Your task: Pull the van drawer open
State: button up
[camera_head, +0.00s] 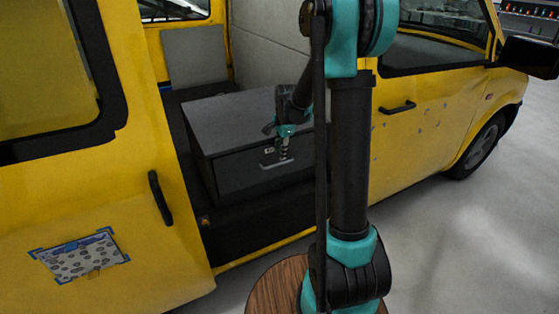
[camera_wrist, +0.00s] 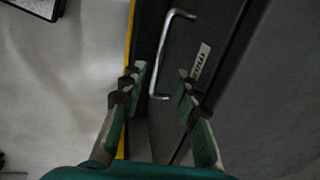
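The van drawer (camera_head: 238,174) is the dark front of a grey box inside the yellow van's side doorway. The front looks flush with the box. A pale metal bar handle (camera_head: 270,165) is on it; in the wrist view the handle (camera_wrist: 166,45) stands out from the dark front. My gripper (camera_head: 286,146) is at the drawer front, close to the handle. In the wrist view my gripper (camera_wrist: 161,84) has its fingers spread, with the handle's lower end showing between them. I cannot tell whether either finger touches the handle.
The yellow van (camera_head: 145,180) has its side doorway open around the box. A black door handle (camera_head: 160,198) is left of the doorway. A patterned sheet (camera_head: 80,257) is taped on the left panel. The grey floor (camera_head: 450,255) at the right is clear.

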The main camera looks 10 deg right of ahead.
aim_at(279, 164)
jog(key=shift+w+a+f, duration=0.1)
jog(key=shift+w+f, duration=0.15)
jog(key=shift+f, duration=1.05)
jog(key=shift+w+a+f, duration=0.1)
jog(key=shift+w+f, duration=0.1)
jog(key=shift+f, duration=1.05)
grip_shut()
